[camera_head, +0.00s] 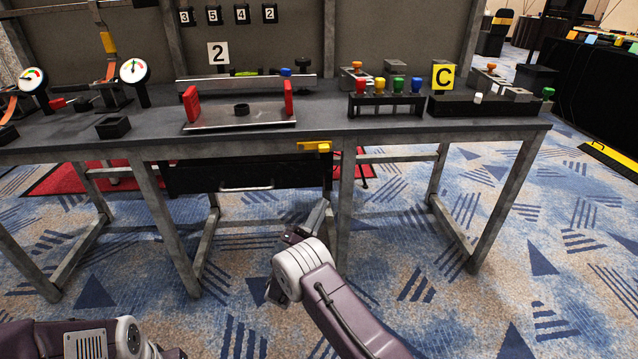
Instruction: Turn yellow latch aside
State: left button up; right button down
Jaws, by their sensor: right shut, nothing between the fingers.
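The yellow latch (315,147) sits under the table's front edge, above the right end of a black drawer (250,178). It lies roughly level, its longer side pointing right. My right gripper (322,207) is below the latch, in front of the drawer's right end, and apart from the latch. Its fingers are shut with nothing between them. My left arm shows at the bottom left, but its gripper fingers are not in view.
A table leg (346,200) stands just right of my right gripper. The carpet in front is clear.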

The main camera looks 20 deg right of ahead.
jog(key=shift+s+a+f, duration=0.2)
jog(key=shift+s+f, duration=0.75)
jog(key=shift+f, duration=0.05)
